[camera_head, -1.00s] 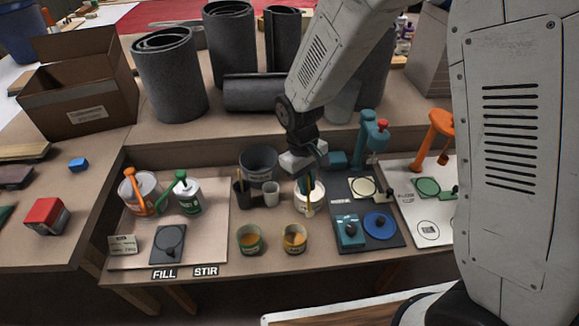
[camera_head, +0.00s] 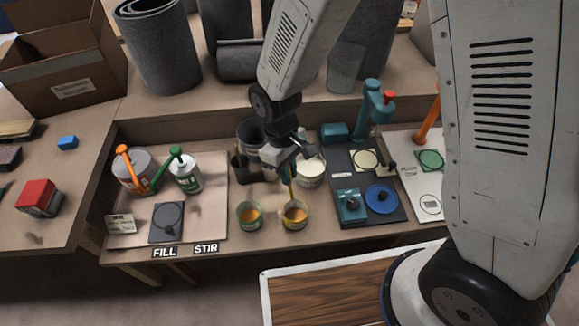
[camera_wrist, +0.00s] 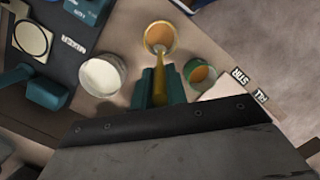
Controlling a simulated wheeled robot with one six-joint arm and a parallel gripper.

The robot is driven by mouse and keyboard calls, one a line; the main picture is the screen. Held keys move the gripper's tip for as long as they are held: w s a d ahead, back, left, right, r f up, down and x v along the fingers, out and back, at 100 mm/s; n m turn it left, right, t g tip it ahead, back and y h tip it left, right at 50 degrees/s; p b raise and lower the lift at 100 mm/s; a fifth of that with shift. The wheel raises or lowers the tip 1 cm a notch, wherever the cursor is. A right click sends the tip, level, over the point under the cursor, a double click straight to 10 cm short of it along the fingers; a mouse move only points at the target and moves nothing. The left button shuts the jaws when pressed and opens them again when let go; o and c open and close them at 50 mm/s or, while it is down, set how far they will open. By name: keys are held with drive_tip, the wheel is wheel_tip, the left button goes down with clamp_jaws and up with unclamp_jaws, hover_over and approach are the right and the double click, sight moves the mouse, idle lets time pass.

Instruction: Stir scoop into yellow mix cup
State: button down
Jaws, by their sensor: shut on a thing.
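My gripper (camera_head: 288,172) is shut on a thin yellow scoop (camera_head: 292,190), which points down toward the yellow mix cup (camera_head: 296,217). In the wrist view the scoop (camera_wrist: 160,72) runs from between the teal fingers to the mouth of the yellow cup (camera_wrist: 160,35). Its end overlaps the orange contents; how deep it reaches is unclear. The yellow cup stands upright near the table's front edge. A green cup (camera_head: 249,216) with orange contents stands to its left, apart from it.
A white-filled tub (camera_head: 312,174) stands just behind the yellow cup. A dark bin (camera_head: 250,133) and a holder (camera_head: 239,168) are behind left. A dark board (camera_head: 352,170) with a teal stand (camera_head: 371,120) is at right. Orange- and green-handled cans stand on the left board (camera_head: 205,225).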

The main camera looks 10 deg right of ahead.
sight(293, 198)
drive_tip(key=shift+s+d+f, duration=0.1)
drive_tip(key=shift+s+f, duration=0.1)
drive_tip(key=shift+f, duration=1)
drive_tip(key=shift+s+d+f, duration=0.1)
drive_tip(key=shift+s+f, duration=0.15)
drive_tip(key=shift+f, duration=0.95)
drive_tip(key=shift+s+d+f, duration=0.1)
drive_tip(key=shift+s+f, duration=0.1)
drive_tip(key=shift+f, duration=1)
drive_tip(key=shift+d, duration=0.1)
